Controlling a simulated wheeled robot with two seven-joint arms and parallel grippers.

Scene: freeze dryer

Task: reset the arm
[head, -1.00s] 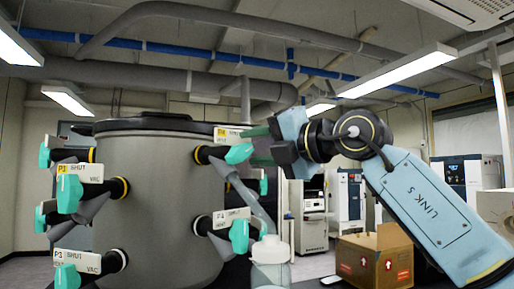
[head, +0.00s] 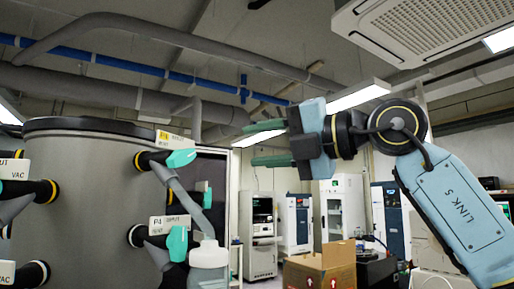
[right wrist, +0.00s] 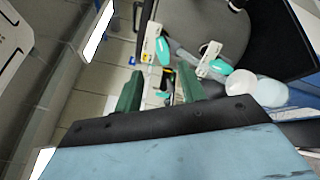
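My right gripper (head: 264,143) is raised in the head view, its green fingers pointing left. The fingers are parted with nothing between them. The gripper is apart from the grey drum (head: 85,195) of the freeze dryer, to the right of its teal-handled P4 valve (head: 178,243) and the upper valve (head: 181,158). In the right wrist view the open fingers (right wrist: 158,92) also show empty, with the valves beyond them. A clear flask (head: 208,266) with a white top is at the end of a grey tube beside the drum. My left gripper is out of view.
An open cardboard box (head: 320,268) stands at the lower middle. White cabinets (head: 342,205) and a tall instrument (head: 260,235) stand farther back. The space around the raised gripper looks clear.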

